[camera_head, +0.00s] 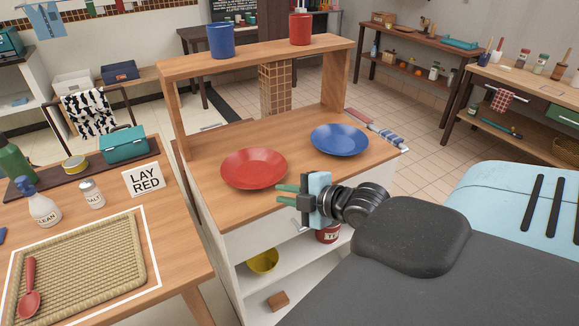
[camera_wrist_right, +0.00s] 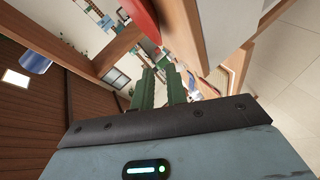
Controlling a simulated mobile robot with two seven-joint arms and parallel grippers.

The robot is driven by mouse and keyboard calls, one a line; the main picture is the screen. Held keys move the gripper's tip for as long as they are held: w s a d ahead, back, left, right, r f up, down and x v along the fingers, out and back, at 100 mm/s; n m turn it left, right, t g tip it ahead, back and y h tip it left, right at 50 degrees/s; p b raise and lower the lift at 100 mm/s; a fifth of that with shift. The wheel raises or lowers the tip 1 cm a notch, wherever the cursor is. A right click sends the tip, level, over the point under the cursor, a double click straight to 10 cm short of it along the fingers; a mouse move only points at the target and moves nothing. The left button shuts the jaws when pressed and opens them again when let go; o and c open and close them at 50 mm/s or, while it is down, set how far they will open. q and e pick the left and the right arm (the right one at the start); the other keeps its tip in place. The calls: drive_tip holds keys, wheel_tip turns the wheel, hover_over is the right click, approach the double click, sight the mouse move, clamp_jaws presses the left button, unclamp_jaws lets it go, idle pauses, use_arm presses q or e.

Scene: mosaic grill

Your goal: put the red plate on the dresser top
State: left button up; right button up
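The red plate (camera_head: 253,168) lies flat on the wooden dresser top (camera_head: 215,142), left of a blue plate (camera_head: 339,140). My right gripper (camera_head: 282,194) is just off the dresser's front edge, close to the red plate's right front rim and apart from it as far as I can see. Its two green fingers have a narrow gap with nothing between them. In the right wrist view the fingers (camera_wrist_right: 160,88) point forward, and a red curved edge, likely the plate (camera_wrist_right: 139,16), shows above them. My left gripper is not in view.
A raised shelf over the dresser holds a blue cup (camera_head: 221,40) and a red cup (camera_head: 300,28). The left table has a woven mat (camera_head: 95,258) with a red spoon (camera_head: 30,290), bottles and a "LAY RED" sign (camera_head: 143,180). A yellow bowl (camera_head: 263,261) sits on a lower shelf.

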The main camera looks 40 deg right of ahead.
drive_tip(key=s+a+f+m+g, duration=0.25)
drive_tip(key=s+f+m, duration=0.2)
drive_tip(key=f, duration=0.45)
drive_tip(key=s+a+f+m+g, duration=0.1)
drive_tip(key=s+a+f+m, duration=0.2)
drive_tip(key=s+f, duration=0.5)
drive_tip(key=s+a+f+m+g, duration=0.2)
drive_tip(key=s+a+f+m, duration=0.4)
drive_tip(key=s+a+f, duration=0.5)
drive_tip(key=s+f, duration=0.2)
drive_tip(key=s, duration=0.2)
drive_tip(key=shift+h, duration=0.3)
